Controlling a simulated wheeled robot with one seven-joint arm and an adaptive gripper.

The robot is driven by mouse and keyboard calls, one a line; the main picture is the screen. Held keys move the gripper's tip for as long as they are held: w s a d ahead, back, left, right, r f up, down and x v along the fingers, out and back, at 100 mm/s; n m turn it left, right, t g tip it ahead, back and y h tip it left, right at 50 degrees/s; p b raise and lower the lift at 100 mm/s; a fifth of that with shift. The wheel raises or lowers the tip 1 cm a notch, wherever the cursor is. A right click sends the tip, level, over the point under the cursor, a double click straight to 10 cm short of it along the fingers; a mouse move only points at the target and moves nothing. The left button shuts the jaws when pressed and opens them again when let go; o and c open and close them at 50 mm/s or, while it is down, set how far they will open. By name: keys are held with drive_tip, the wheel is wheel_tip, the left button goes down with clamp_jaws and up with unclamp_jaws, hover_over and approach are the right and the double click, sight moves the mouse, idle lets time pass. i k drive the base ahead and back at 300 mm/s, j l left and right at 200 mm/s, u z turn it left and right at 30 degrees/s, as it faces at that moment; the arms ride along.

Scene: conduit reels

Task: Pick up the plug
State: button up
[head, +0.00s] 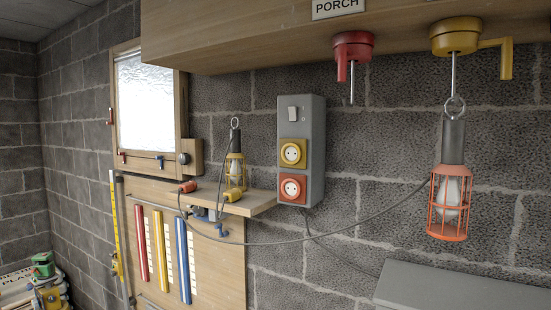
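A red-orange plug (188,187) lies at the left end of a wooden shelf (262,202) on the block wall. A dark cable seems to run from it, sagging along the wall, to the orange caged lamp (449,203) at right. A second, yellow plug (232,196) lies on the shelf near its front edge, by the yellow caged lamp (235,172). A grey socket box (316,150) with a switch holds a yellow socket (293,153) above a red socket (292,188); both look empty. My gripper is not in view.
Above, a wooden beam (250,35) carries a red hook (352,46) and a yellow hook (456,37); the orange lamp hangs from the yellow one. A grey flat surface (460,290) juts in at lower right. Coloured tubes (184,260) stand on a board below the shelf.

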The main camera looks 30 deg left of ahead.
sight(185, 188)
drive_tip(key=u, duration=1.8)
drive_tip(key=i, duration=0.2)
